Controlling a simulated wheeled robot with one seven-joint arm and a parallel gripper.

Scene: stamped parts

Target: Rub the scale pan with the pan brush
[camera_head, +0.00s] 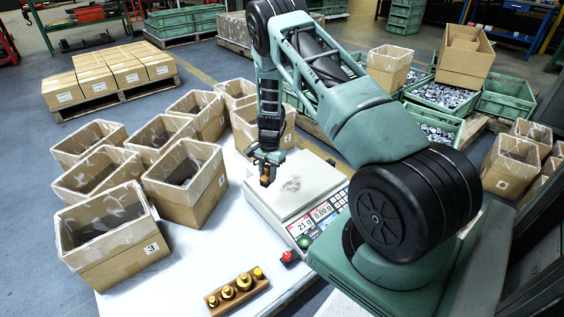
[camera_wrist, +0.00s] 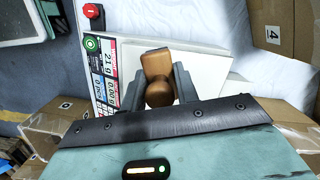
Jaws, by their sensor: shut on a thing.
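My gripper (camera_head: 266,163) is shut on the pan brush, whose brown wooden handle (camera_wrist: 157,80) shows between the fingers (camera_wrist: 170,87) in the wrist view. The brush (camera_head: 265,180) is a small brown shape in the head view, at the left part of the scale pan. The white scale pan (camera_head: 306,188) has a faint greyish patch near its middle. It also shows around the brush in the wrist view (camera_wrist: 208,72). The scale's display (camera_head: 311,221) reads 21 g. The bristles are hidden, and I cannot tell whether they touch the pan.
Several lined cardboard boxes (camera_head: 185,183) stand left of and behind the scale. A wooden block with brass weights (camera_head: 236,290) lies in front. A red button (camera_head: 288,257) sits by the scale's front. The white table (camera_head: 185,262) is clear between box and weights.

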